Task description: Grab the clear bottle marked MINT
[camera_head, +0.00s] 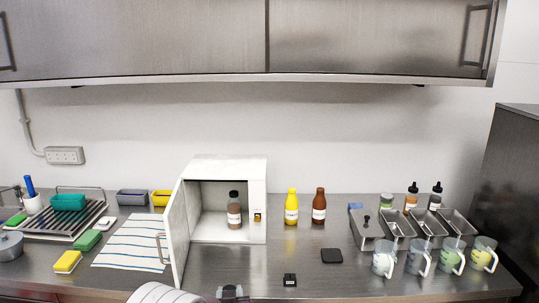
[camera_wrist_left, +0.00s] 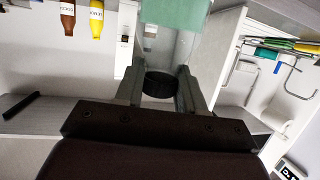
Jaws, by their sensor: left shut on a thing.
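My left gripper (camera_head: 232,294) shows at the bottom edge of the head view, in front of the open white box. In the left wrist view my left gripper (camera_wrist_left: 161,88) is shut with a finger on each side of a bottle's black cap (camera_wrist_left: 160,84). The bottle's clear body and pale green label (camera_wrist_left: 168,24) extend toward the top of that upside-down view. I cannot read any word on the label. The held bottle's body is out of frame in the head view. My right gripper is not in view.
The white box (camera_head: 256,180) has its door (camera_head: 174,235) open and a black-capped brown bottle (camera_head: 234,215) inside. Yellow (camera_head: 291,208) and brown (camera_head: 319,208) bottles stand right of it. Metal bins (camera_head: 398,222) and several mugs (camera_head: 384,260) stand further right. The front middle counter is mostly clear.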

